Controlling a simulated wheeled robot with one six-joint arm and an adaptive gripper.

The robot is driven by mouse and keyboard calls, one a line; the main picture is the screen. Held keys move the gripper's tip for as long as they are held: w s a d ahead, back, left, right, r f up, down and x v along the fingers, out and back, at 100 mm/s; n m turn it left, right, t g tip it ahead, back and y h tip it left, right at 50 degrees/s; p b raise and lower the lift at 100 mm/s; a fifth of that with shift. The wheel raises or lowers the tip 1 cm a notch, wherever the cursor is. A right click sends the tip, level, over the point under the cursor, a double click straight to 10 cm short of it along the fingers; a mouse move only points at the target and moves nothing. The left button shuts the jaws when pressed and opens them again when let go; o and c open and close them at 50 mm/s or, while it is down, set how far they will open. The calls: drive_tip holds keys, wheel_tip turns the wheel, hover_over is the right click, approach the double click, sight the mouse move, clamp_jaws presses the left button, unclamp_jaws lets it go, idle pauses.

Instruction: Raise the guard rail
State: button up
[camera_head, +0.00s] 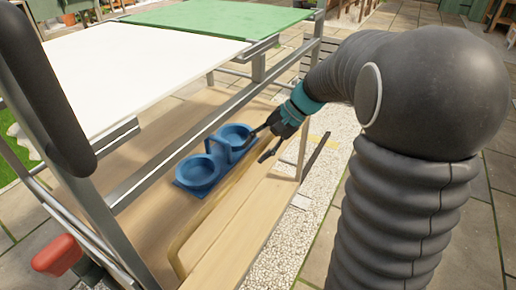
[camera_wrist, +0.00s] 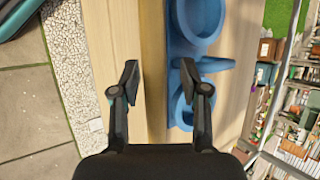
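A tan wooden rail (camera_head: 205,222), which looks like the guard rail, runs along the wooden shelf (camera_head: 150,225) near its front board. It lies low and its near end curves down. In the wrist view the rail (camera_wrist: 153,50) is a darker wood strip running up the picture between the fingers. My gripper (camera_head: 261,144) is above the far part of the rail, fingers spread. In the wrist view my gripper (camera_wrist: 160,80) is open and empty, one finger on each side of the strip. I cannot tell its height above the rail.
A blue holder with two round cups (camera_head: 197,172) and an upright handle sits on the shelf close beside the rail, near one finger. Gravel (camera_head: 275,255) lies in front.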

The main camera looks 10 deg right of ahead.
drive_tip(key=shift+d, duration=0.15)
drive_tip(key=v, duration=1.1)
drive_tip(key=shift+d+r, duration=0.3)
drive_tip(key=shift+r, duration=0.05)
drive_tip(key=shift+s, duration=0.1)
